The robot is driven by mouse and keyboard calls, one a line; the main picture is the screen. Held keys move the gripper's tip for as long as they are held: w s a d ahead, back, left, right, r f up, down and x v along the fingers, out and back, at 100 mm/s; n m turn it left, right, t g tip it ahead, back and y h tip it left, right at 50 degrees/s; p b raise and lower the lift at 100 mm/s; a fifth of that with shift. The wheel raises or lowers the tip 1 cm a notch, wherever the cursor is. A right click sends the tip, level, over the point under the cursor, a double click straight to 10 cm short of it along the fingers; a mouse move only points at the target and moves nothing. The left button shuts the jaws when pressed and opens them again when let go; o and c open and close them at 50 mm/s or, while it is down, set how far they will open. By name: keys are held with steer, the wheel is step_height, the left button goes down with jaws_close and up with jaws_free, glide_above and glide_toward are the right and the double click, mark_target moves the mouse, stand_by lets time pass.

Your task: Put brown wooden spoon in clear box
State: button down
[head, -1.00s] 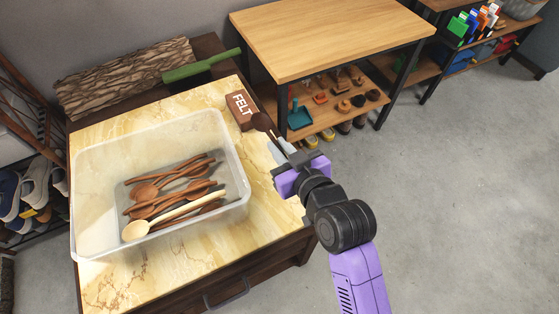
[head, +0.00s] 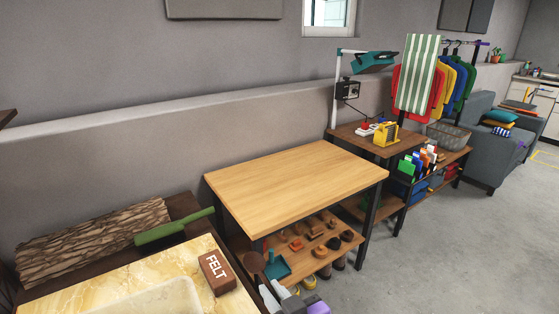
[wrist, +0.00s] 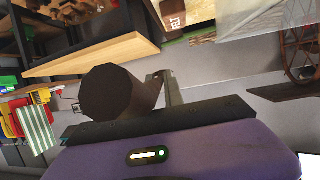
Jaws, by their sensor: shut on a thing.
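My gripper (head: 283,296) is at the bottom edge of the head view, shut on a dark brown wooden spoon (head: 254,264). The spoon's bowl points up, to the right of the FELT block. In the wrist view, a thick dark brown end, apparently the spoon's handle (wrist: 118,92), sits at the gripper fingers (wrist: 166,88). The clear box (head: 165,296) shows only its far rim at the bottom left of the head view, to the left of my gripper. Its inside and the spoons in it are out of frame now.
The brown FELT block (head: 216,272) lies on the marble-topped table (head: 120,280) between the box and the spoon. A bare wooden table (head: 295,175) stands behind my gripper. Open floor lies to the right.

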steer(key=s+d+f+m+t+h, duration=0.1)
steer(key=s+d+f+m+h, duration=0.3)
steer(key=d+f, duration=0.7)
steer(key=s+d+f+m+t+h, duration=0.1)
steer(key=s+d+f+h, duration=0.1)
steer(key=s+d+f, duration=0.65)
steer(key=w+a+r+n+y, duration=0.1)
steer(key=w+a+r+y, duration=0.1)
steer(key=w+a+r, duration=0.2)
steer(key=w+a+r+n+g+y, duration=0.1)
steer(key=w+a+r, duration=0.3)
steer(key=a+r, duration=0.5)
steer(key=w+a+r+n+g+y, duration=0.1)
steer(key=w+a+r+n+y, duration=0.2)
steer(key=a+r, duration=0.3)
steer(key=shift+w+a+r, duration=0.2)
steer(key=shift+w, duration=0.2)
steer(key=shift+w+a+r, duration=0.15)
steer(key=shift+w+r, duration=0.05)
steer(key=shift+w, duration=0.15)
steer(key=shift+n+g+y, duration=0.4)
steer(key=shift+n+y, duration=0.3)
steer(key=s+a, duration=0.1)
steer(key=s+a+r, duration=0.1)
steer(key=a, duration=0.1)
steer(key=shift+s+a, duration=0.1)
steer(key=shift+a, duration=0.05)
